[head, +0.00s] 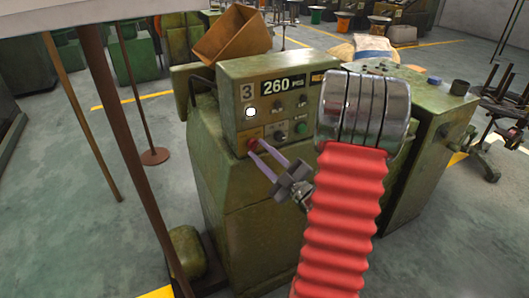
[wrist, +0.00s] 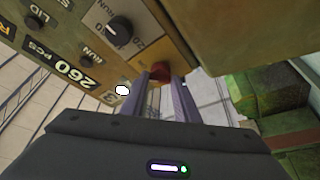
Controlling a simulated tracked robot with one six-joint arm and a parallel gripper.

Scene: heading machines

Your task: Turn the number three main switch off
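The number three machine (head: 240,190) is a green cabinet with a sloped panel marked 3 and 260 PCS. A red knob (head: 252,144) sits at the panel's lower left, and I take it for the main switch. In the wrist view the red knob (wrist: 158,71) is on a yellowish plate. My gripper (head: 257,149) reaches it from the front right, with one grey-violet finger on each side. In the wrist view my gripper (wrist: 160,82) has the knob between its fingertips. I cannot tell whether both fingers press on it. A white lamp (head: 250,113) is lit on the panel.
A brown open box (head: 232,34) rests on top behind. A thin brown post (head: 115,120) stands at the left. Floor (head: 70,220) is clear there.

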